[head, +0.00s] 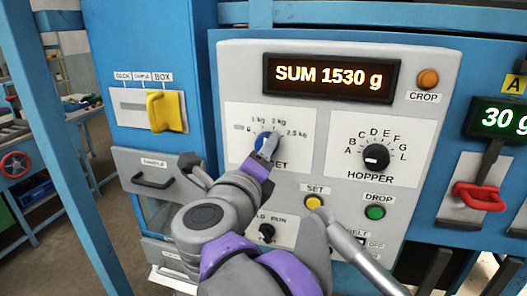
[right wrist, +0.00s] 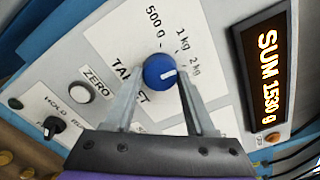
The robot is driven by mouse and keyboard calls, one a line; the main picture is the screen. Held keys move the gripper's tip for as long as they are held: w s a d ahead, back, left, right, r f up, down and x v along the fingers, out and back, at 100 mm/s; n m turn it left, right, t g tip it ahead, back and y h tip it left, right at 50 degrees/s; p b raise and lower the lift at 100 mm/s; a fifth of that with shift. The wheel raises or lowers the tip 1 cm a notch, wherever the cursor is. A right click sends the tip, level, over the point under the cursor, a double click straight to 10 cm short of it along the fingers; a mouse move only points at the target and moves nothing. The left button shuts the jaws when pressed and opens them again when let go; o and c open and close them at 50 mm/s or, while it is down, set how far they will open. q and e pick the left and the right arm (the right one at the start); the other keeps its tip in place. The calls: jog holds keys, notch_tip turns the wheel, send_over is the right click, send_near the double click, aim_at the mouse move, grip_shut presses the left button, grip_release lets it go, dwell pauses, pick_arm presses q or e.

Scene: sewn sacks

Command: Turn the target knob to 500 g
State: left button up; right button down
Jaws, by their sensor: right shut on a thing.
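The target knob (right wrist: 160,71) is blue with a white pointer mark, on a white plate lettered TARGET. In the right wrist view the mark points right, to around or just past the 2 kg label; the 500 g label (right wrist: 154,18) is above the knob. My right gripper (right wrist: 163,84) is shut on the knob, one finger on each side. In the head view the knob (head: 262,141) is partly hidden behind my right gripper (head: 268,150), and its pointer cannot be read. My left gripper is not recognisable in view.
The display (head: 330,77) reads SUM 1530 g. The hopper knob (head: 376,157) is at right, with the yellow SET button (head: 313,202) and green DROP button (head: 375,213) below. A yellow handle (head: 166,111) and red handle (head: 480,197) stick out at the sides.

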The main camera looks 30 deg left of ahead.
pick_arm(q)
jog(key=shift+s+f, duration=0.15)
jog(key=shift+f, duration=0.25)
pick_arm(e)
jog(key=n, duration=1.2)
jog(key=shift+n, duration=0.4)
jog(key=shift+c, duration=1.2)
grip_release()
jog(key=shift+r, duration=0.1)
pick_arm(q)
jog(key=shift+s+f+b, duration=0.35)
jog(key=shift+f+b, duration=0.55)
pick_arm(e)
jog(key=v, duration=1)
jog(key=shift+s, duration=0.4)
